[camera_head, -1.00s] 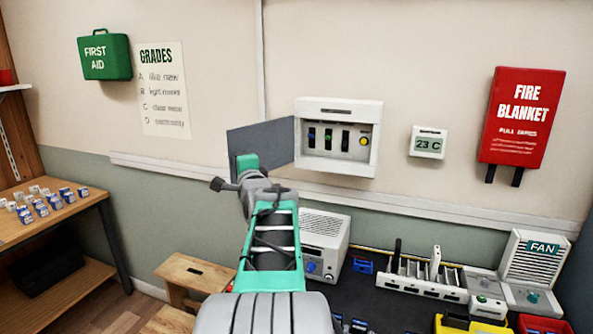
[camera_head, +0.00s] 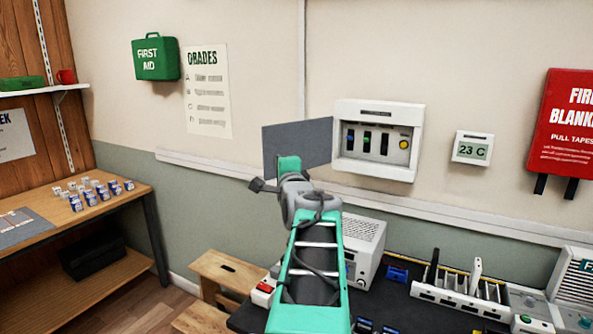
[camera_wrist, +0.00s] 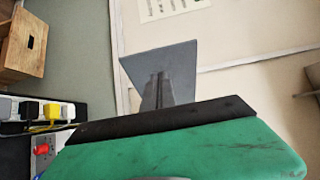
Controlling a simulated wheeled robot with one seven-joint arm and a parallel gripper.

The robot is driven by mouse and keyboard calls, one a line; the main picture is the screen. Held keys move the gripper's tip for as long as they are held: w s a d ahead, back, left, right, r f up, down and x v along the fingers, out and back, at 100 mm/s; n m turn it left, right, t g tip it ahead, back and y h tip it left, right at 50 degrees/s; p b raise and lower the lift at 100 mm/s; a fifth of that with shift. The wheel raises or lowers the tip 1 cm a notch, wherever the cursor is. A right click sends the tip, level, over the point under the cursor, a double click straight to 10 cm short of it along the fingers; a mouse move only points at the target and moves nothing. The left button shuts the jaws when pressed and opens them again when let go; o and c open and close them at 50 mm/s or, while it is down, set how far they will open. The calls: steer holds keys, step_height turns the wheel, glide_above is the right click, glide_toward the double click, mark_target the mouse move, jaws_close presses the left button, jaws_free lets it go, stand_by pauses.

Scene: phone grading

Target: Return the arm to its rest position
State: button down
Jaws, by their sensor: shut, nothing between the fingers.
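My arm reaches up in the middle of the head view, in front of the wall. My gripper shows in the wrist view (camera_wrist: 158,88) as two dark narrow fingers, close together and empty, beyond the green and black housing. In the head view the fingers are hidden behind my wrist. A grey door panel (camera_head: 310,143) of the wall switch box (camera_head: 378,110) stands open to the left, just behind my wrist. It also shows in the wrist view (camera_wrist: 183,62), behind the fingers. I cannot tell whether they touch it.
A dark bench at lower right holds a white machine (camera_head: 367,240), a slotted rack (camera_head: 462,298) and small devices. A wooden stool (camera_head: 225,270) stands left of it. A wooden shelf table (camera_head: 130,200) with small boxes is at far left.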

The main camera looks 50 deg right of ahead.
steer(key=w+a+b, duration=0.1)
steer(key=a, duration=0.8)
steer(key=s+a+f+n+g+y, duration=0.1)
steer(key=s+f+n+g+y, duration=0.1)
steer(key=f+n, duration=0.4)
steer(key=s+f+n+g+y, duration=0.1)
steer(key=f+n+g, duration=0.25)
steer(key=f, duration=0.45)
steer(key=s+a+f+n+g+y, duration=0.25)
steer(key=s+a+f, duration=0.2)
steer(key=f, duration=0.25)
steer(key=s+a+f+n+g+y, duration=0.2)
steer(key=s+a+f+n, duration=0.25)
steer(key=f, duration=0.25)
steer(key=s+a+f+n+g+y+p, duration=0.2)
steer(key=s+a+f+n, duration=0.1)
steer(key=a, duration=0.7)
steer(key=w+a+r+n+p, duration=0.1)
steer(key=a+n, duration=0.2)
steer(key=a, duration=0.4)
steer(key=w+a+r+n+t+y+p, duration=0.1)
steer(key=a+r+n+p, duration=0.1)
steer(key=a, duration=0.6)
steer(key=shift+a+r+n, duration=0.2)
steer(key=shift+a+n, duration=0.1)
steer(key=shift+n, duration=0.35)
steer(key=shift+y, duration=0.25)
